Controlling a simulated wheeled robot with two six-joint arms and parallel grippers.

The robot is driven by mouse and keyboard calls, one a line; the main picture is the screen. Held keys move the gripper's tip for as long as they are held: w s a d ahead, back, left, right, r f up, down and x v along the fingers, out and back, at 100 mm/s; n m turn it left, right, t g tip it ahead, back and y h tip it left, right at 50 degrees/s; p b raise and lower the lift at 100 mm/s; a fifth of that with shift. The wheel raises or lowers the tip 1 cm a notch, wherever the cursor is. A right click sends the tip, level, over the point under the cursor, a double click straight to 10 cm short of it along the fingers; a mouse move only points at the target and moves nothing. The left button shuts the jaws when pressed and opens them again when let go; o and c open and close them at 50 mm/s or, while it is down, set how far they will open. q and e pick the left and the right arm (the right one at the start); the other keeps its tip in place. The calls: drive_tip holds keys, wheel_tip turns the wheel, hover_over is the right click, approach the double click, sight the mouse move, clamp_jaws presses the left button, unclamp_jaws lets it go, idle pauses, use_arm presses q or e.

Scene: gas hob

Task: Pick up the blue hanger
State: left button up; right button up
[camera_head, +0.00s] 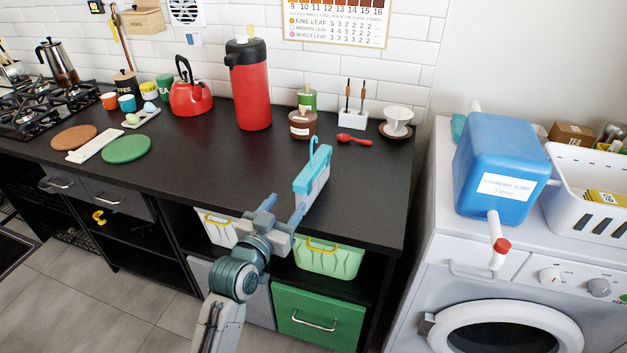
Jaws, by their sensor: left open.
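The blue hanger (301,184) is a light blue bar with a curved hook on top and a paler face below. It shows near the front edge of the black counter, right of its middle. My left gripper (284,207) is open at the counter's front edge, just in front and to the left of the hanger. Its right finger overlaps the hanger's lower near end in the picture; I cannot tell whether they touch. Nothing shows between the fingers. My right gripper is not in view.
A blue laundry soap container (480,160) stands on the washing machine at right.

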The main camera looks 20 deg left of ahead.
sight(295, 192)
use_arm(q)
drive_tip(key=w, duration=0.3)
drive_tip(key=w+d, duration=0.1)
drive_tip(key=w, duration=0.1)
drive_tip(key=shift+w+r, duration=0.1)
drive_tip(key=w, duration=0.2)
drive_tip(key=w+d+p, duration=0.1)
drive_tip(key=w, duration=0.1)
drive_tip(key=shift+w+d, duration=0.1)
drive_tip(key=shift+w, duration=0.3)
drive_tip(key=c, duration=1.1)
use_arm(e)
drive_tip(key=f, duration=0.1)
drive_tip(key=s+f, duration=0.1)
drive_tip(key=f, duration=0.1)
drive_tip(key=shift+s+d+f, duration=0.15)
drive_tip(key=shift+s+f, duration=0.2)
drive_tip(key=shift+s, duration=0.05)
use_arm(q)
drive_tip(key=shift+r, duration=0.1)
